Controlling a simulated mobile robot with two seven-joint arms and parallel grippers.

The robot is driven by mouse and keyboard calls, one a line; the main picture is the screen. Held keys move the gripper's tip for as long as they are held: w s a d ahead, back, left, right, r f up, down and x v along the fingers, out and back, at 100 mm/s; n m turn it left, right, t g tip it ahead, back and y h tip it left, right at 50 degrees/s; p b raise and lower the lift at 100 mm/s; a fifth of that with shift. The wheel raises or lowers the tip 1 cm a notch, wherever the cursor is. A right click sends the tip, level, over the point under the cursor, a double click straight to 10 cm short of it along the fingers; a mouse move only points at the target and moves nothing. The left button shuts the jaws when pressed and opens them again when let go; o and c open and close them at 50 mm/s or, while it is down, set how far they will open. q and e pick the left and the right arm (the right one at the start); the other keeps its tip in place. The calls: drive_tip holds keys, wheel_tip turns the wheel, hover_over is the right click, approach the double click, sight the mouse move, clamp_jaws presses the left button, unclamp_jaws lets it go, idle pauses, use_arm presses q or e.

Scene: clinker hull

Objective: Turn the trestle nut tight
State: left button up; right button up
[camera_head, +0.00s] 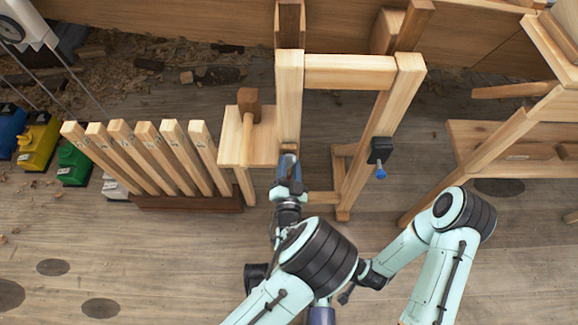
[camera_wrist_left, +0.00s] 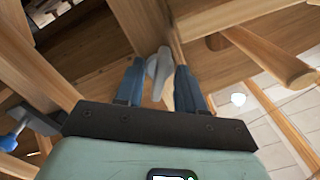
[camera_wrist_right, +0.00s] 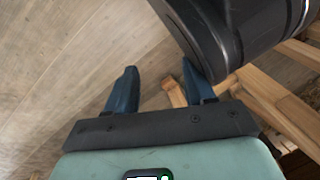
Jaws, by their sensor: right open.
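The wooden trestle (camera_head: 350,72) stands in the middle of the head view. My left gripper (camera_head: 288,160) is at its left post, low down. In the left wrist view, the grey winged nut (camera_wrist_left: 159,68) lies between the two blue fingers of the left gripper (camera_wrist_left: 160,75). The fingers are drawn in around it, closer together than those of the right. My right gripper (camera_wrist_right: 158,80) is open and empty, low in front of the trestle beside my left arm.
A black block (camera_head: 381,150) with a blue knob (camera_head: 381,174) sits on the right leg. Upright planks (camera_head: 150,165) stand in a rack at left. A mallet (camera_head: 248,112) rests on a small shelf (camera_head: 232,150). Another wooden frame (camera_head: 505,130) stands at right.

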use_arm(q)
drive_tip(key=c, duration=0.7)
drive_tip(key=shift+m, duration=0.3)
drive_tip(key=m+p, duration=0.2)
drive_tip(key=shift+r+m, duration=0.1)
drive_tip(key=shift+m, duration=0.2)
use_arm(e)
drive_tip(key=w+r+t, duration=0.1)
drive_tip(key=w+r, duration=0.3)
use_arm(q)
drive_tip(key=shift+m+p, duration=0.65)
drive_tip(key=shift+m, duration=0.15)
drive_tip(key=shift+m+p, duration=0.65)
drive_tip(key=shift+m, duration=1.25)
use_arm(e)
drive_tip(key=shift+n+g+y, duration=0.3)
drive_tip(key=shift+g, duration=0.1)
drive_tip(key=shift+s+a+r, duration=0.4)
drive_tip(key=shift+s+a, duration=0.05)
drive_tip(key=shift+s, duration=0.3)
drive_tip(key=shift+s+a+r, duration=0.45)
drive_tip(key=shift+s+a, duration=0.05)
drive_tip(key=shift+s, duration=0.2)
drive_tip(key=shift+s+a+r, duration=0.4)
drive_tip(key=shift+s+a, duration=0.05)
drive_tip(key=shift+s, duration=0.4)
use_arm(q)
drive_tip(key=o, duration=0.7)
